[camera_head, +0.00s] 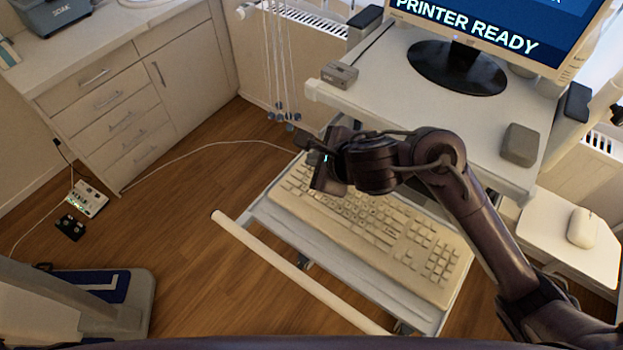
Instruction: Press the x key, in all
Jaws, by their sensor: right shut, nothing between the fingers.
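A beige keyboard (370,226) lies on a pull-out tray (285,222) below the desk. It runs slantwise from upper left to lower right. My right arm comes in from the lower right and reaches over the keyboard. My right gripper (325,172) is shut and empty above the keyboard's left part. It covers some of the keys there. The x key cannot be made out; the lettering is too small and part of the keys is hidden. I cannot tell whether the gripper touches a key. My left gripper is not in view.
A monitor (480,27) reading "PRINTER READY" stands on the desk (420,105) above the tray. A pale bar (290,265) runs along the tray's front. A mouse (581,228) sits on a side shelf (548,228). Drawers (110,100) stand at left. Wooden floor lies between.

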